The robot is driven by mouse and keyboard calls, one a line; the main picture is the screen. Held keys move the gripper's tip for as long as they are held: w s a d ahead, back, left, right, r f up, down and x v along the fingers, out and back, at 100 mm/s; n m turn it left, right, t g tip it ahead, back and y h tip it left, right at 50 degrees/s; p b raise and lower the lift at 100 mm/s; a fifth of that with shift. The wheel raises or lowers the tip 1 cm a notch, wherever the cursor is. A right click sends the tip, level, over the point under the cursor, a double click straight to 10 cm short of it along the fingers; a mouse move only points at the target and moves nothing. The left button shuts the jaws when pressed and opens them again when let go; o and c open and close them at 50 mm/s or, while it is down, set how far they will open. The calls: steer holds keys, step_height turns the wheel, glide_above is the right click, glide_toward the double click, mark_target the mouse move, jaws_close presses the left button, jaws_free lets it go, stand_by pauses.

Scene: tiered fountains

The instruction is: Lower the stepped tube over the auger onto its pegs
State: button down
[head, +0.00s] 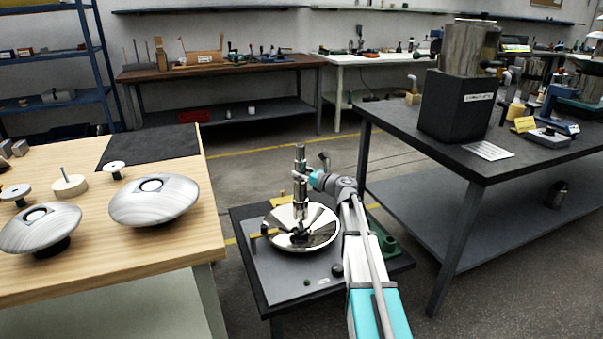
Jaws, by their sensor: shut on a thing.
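The stepped tube (300,165) is a shiny metal cylinder, standing upright above the middle of a polished steel bowl (325,236). My gripper (309,180) reaches in from the right and is shut on the tube. I cannot make out the auger or the pegs; the tube and the bowl's bright reflections hide that area. I cannot tell whether the tube's lower end touches anything in the bowl.
The bowl sits on a low dark stand (268,278) with a green cup-like part (389,245) at its right. A wooden table (120,240) at left holds domed metal pieces (153,200). A dark workbench (480,165) with a black box (465,108) stands at right.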

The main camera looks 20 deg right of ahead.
mark_target(306, 191)
steer(key=shift+f+b, duration=2.45)
steer(key=shift+f, duration=0.1)
steer(key=shift+f+b, duration=0.95)
steer(key=shift+c, duration=0.3)
jaws_free()
steer(key=v, duration=1.2)
stand_by(0.7)
